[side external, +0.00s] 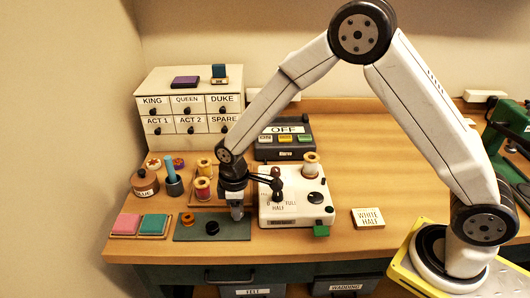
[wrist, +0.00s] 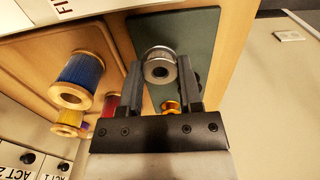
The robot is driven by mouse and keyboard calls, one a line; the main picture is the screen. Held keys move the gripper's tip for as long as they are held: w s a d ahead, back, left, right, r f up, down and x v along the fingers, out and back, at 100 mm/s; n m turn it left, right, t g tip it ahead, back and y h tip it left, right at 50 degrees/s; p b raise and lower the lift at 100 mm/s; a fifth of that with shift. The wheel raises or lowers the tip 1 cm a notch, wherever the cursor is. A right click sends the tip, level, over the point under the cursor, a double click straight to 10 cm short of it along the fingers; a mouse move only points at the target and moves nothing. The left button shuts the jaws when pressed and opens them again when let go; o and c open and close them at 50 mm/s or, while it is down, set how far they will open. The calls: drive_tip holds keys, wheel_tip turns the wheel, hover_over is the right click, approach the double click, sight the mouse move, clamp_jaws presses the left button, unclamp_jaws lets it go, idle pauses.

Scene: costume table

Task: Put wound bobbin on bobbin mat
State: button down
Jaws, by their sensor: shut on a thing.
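My gripper (side external: 237,214) is low at the right end of the dark green bobbin mat (side external: 185,234). In the wrist view my gripper (wrist: 159,68) is shut on a grey metal-rimmed bobbin (wrist: 159,72), with a finger on each side of it. The mat (wrist: 200,35) shows behind the bobbin in that view. I cannot tell whether the bobbin touches the mat or is just above it. A small black round thing (side external: 212,228) lies on the mat, left of my gripper. The bobbin is mostly hidden in the side view.
A white winder machine (side external: 290,212) with a lever stands close right of my gripper. Thread spools (side external: 203,188) stand on a wooden board behind the mat; a blue one (wrist: 78,78) shows in the wrist view. Pink and teal pads (side external: 153,224) lie left. Table space near the white card (side external: 368,218) is clear.

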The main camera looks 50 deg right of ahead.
drive_tip(key=shift+f, duration=1.05)
drive_tip(key=shift+f, duration=0.15)
drive_tip(key=shift+c, duration=1.4)
unclamp_jaws()
wheel_tip(320, 180, up, 12)
drive_tip(key=shift+d, duration=0.15)
drive_tip(key=s+d+m+t, duration=0.2)
drive_tip(key=s+d+m, duration=0.7)
drive_tip(key=s, duration=0.6)
drive_tip(key=d, duration=0.2)
drive_tip(key=shift+d+f+t, duration=0.15)
drive_tip(key=shift+d+t, duration=0.15)
